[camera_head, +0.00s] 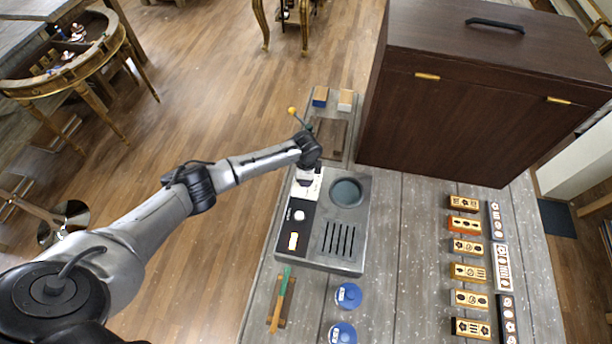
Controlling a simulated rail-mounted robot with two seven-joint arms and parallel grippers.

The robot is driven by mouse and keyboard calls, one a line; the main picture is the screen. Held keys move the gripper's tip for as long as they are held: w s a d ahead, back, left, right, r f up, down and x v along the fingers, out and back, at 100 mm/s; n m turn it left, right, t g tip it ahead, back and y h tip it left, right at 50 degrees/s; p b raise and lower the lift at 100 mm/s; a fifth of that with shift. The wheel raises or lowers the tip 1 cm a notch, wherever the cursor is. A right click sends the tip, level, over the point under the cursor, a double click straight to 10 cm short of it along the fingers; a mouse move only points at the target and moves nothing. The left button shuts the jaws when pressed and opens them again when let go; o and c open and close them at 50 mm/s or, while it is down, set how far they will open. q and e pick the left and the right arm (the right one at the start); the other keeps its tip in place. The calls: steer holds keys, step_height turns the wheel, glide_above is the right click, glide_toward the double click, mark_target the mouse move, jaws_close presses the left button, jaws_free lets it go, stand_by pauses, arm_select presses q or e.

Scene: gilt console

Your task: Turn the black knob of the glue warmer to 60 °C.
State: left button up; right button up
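The glue warmer (348,258) is a grey box on the table, with a round well and a slotted grille on its top. Its black control panel (291,227) runs along the left side, with a white round part and a lit amber part on it. My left gripper (305,180) points down over the far end of this panel, above a white patch. The black knob cannot be made out; the gripper may hide it. Whether the fingers are open, or touch anything, is too small to tell. My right gripper is out of view.
A large dark wooden cabinet (460,117) stands behind and to the right. Two blue-lidded jars (348,295) and a brush on a rest (281,298) lie nearer. Several patterned blocks (468,272) line the right. The table between the warmer and blocks is clear.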

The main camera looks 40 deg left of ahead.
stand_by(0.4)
arm_select(q)
steer(key=o, duration=0.9)
steer(key=shift+o, duration=0.2)
steer(key=shift+r, duration=0.1)
step_height(320, 180, up, 14)
steer(key=b, duration=0.1)
steer(key=shift+f, duration=0.2)
